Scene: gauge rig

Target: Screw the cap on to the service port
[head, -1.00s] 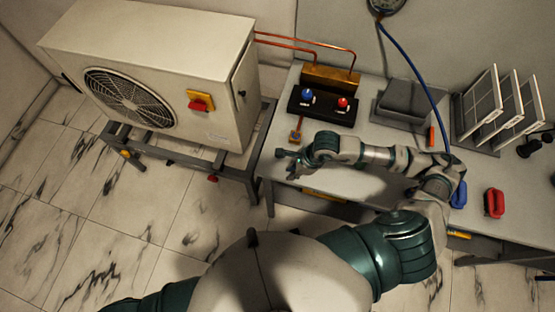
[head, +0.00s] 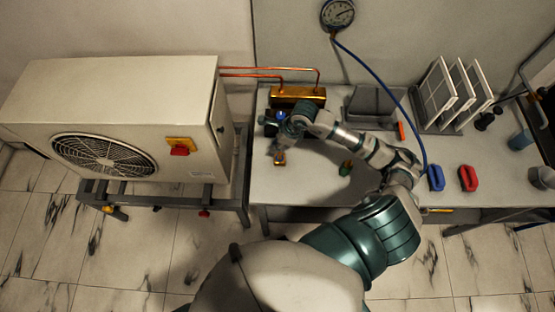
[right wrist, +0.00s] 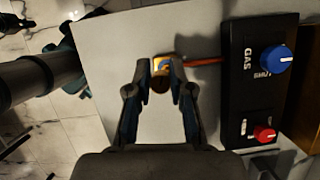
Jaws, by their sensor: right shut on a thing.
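The service port (head: 279,162) is a small brass fitting near the bench's left front part. In the right wrist view the port (right wrist: 161,63) shows just beyond my fingertips, with a copper pipe running right from it. My right gripper (head: 278,151) is over the port, pointing down at it. In the right wrist view its fingers (right wrist: 160,80) are closed around a small brownish, brass-toned piece, which looks like the cap (right wrist: 160,85). The cap is in line with the port; whether they touch or the thread is engaged cannot be told. My left gripper is not in view.
A black valve panel with a blue knob (right wrist: 276,60) and a red knob (right wrist: 264,134) stands close beside the port. A green object (head: 345,169) lies on the bench (head: 310,195) under my arm. Blue (head: 436,178) and red (head: 468,178) items sit at right.

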